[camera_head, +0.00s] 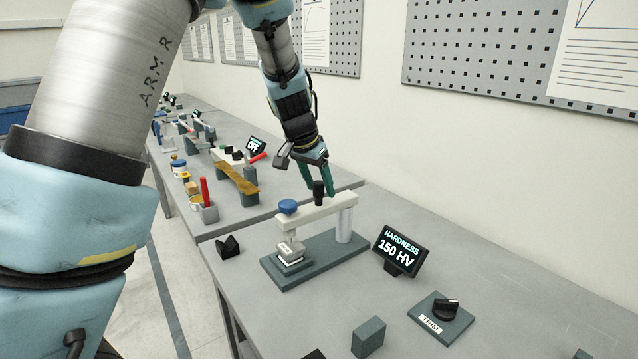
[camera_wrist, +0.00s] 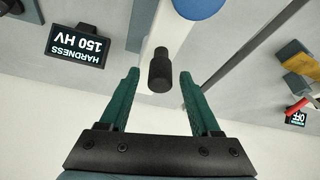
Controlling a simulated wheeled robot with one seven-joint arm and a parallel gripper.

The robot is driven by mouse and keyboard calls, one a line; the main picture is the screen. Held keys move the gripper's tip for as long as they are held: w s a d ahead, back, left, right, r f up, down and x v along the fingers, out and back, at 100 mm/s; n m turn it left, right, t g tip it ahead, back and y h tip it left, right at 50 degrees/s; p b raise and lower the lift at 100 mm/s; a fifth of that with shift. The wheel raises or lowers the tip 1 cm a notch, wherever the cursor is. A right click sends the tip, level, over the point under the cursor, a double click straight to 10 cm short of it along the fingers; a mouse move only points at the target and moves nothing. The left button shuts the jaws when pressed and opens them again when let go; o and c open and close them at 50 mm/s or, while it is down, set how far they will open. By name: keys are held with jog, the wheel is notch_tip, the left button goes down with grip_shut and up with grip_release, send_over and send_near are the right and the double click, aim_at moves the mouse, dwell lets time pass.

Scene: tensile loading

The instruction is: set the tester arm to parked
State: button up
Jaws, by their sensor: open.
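The hardness tester has a cream arm (camera_head: 315,207) running from a white post (camera_head: 344,224) at the right to a blue knob (camera_head: 288,206) at the left. A black upright handle (camera_head: 319,194) stands on the arm; it also shows in the wrist view (camera_wrist: 160,72). The arm lies about level above a pale sample block (camera_head: 291,252) on a dark green base (camera_head: 318,259). My gripper (camera_head: 321,186) is open, its green fingers on either side of the handle. In the wrist view, gaps show between the handle and both fingers of my gripper (camera_wrist: 159,76).
A display (camera_head: 401,251) reading "HARDNESS 150 HV" stands right of the base. A black dial (camera_head: 447,308) on a plate and a grey block (camera_head: 368,337) sit in front. A second bench behind holds a bending fixture (camera_head: 237,178) and pots. The bench's right side is mostly clear.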

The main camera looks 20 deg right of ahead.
grip_shut()
dwell(0.4)
dwell(0.9)
